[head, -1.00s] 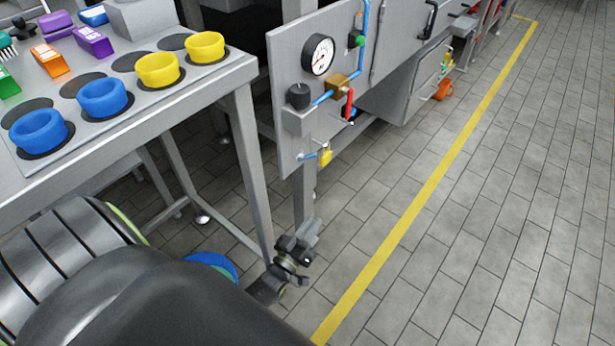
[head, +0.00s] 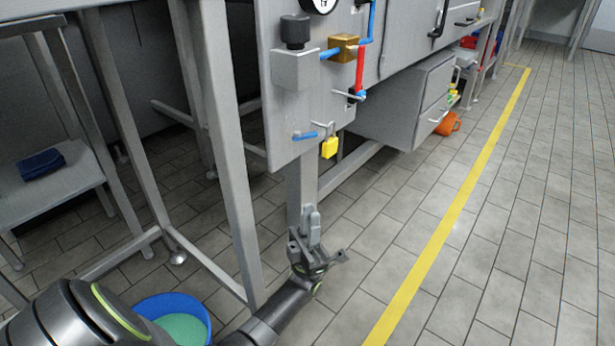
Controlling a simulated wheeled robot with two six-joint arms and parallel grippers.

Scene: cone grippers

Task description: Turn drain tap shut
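A grey panel (head: 295,95) carries pipes and fittings. A short blue lever (head: 305,136) lies roughly level near the panel's bottom, beside a yellow padlock-like piece (head: 329,149). I cannot tell for sure which of these is the drain tap. My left gripper (head: 312,219) is below the panel, apart from it. Its grey fingers point up and look close together, with nothing visible between them. My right gripper is out of view.
A blue tub (head: 162,304) with green inside stands on the floor beside my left arm. A table leg (head: 222,150) rises left of the panel. An orange bucket (head: 449,123) stands farther back. The floor right of the yellow line (head: 455,205) is clear.

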